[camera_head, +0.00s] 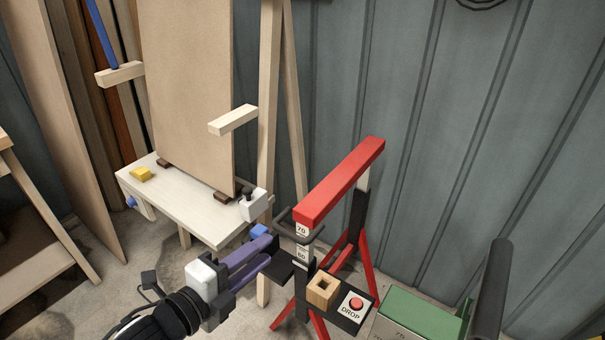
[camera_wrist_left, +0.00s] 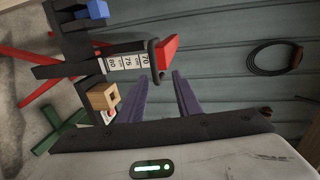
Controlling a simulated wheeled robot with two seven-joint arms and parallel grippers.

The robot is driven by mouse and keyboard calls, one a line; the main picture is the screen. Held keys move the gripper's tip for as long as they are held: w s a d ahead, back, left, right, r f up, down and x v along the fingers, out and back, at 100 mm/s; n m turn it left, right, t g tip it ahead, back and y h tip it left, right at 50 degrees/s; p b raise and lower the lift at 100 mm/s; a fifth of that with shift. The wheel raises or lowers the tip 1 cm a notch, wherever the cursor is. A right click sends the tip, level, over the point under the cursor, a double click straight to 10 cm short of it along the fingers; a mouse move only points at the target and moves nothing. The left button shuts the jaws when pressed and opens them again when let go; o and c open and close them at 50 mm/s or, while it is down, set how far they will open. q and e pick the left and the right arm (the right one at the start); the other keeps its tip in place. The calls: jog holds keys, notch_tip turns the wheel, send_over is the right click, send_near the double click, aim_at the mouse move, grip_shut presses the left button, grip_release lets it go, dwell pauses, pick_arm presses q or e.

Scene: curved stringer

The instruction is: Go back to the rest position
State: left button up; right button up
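My left gripper (camera_head: 262,252) reaches in from the bottom left of the head view, its purple fingers just left of a red stand. In the left wrist view the two fingers (camera_wrist_left: 164,78) stand apart with nothing seen held between them, so it is open. The stand has a red top bar (camera_head: 340,180), a numbered scale (camera_head: 302,245) and a dark looped handle (camera_head: 287,217). The scale (camera_wrist_left: 128,62) and handle (camera_wrist_left: 155,62) show near the fingertips in the left wrist view; whether they touch is unclear. My right gripper is not in view.
A small wooden block with a square hole (camera_head: 322,289) and a red button (camera_head: 356,304) marked DROP sit on the stand's dark shelf. A pale table (camera_head: 190,205) with a tall board (camera_head: 188,90) stands behind left. A green-topped box (camera_head: 420,315) is at lower right. A corrugated wall (camera_head: 470,150) closes the back.

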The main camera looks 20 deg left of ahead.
pick_arm(q)
jog(key=s+d+f+n+g+y, duration=0.1)
jog(key=s+d+f+n+g, duration=0.1)
jog(key=s+f+n, duration=0.6)
jog(key=s+d+f+n+g+y, duration=0.1)
jog(key=s+f+n+g, duration=0.3)
jog(key=s+f+n, duration=0.4)
notch_tip(320, 180, down, 5)
jog(key=n, duration=0.3)
jog(key=shift+s+d+n+y+p, duration=0.25)
jog(key=shift+d+n+y+p, duration=0.1)
jog(key=shift+d+n+y, duration=0.05)
